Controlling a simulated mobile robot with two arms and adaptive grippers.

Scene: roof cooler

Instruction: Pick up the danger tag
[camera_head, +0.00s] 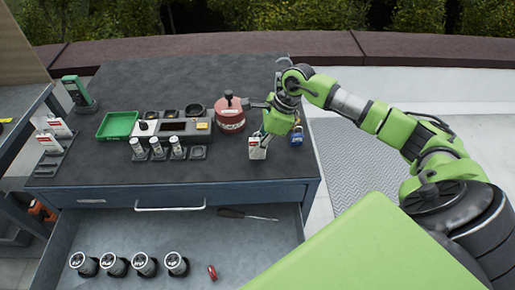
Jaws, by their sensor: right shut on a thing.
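A small white tag with a red part, which looks like the danger tag (257,149), is at the front right of the dark cabinet top (110,180). My right gripper (262,137) reaches down over it from the right and is shut on it. The gripper covers the tag's upper part. I cannot tell whether its lower edge touches the top. My left gripper is out of view. Two similar white and red pieces (59,128) stand at the left edge in a dark rack.
A red round canister (230,115) stands just left of my gripper, and a blue padlock (297,137) just right. A green tray (117,125) and small cylinders (157,148) are further left. The open drawer (215,240) below holds several round cylinders, a screwdriver (246,214) and a red item (212,272).

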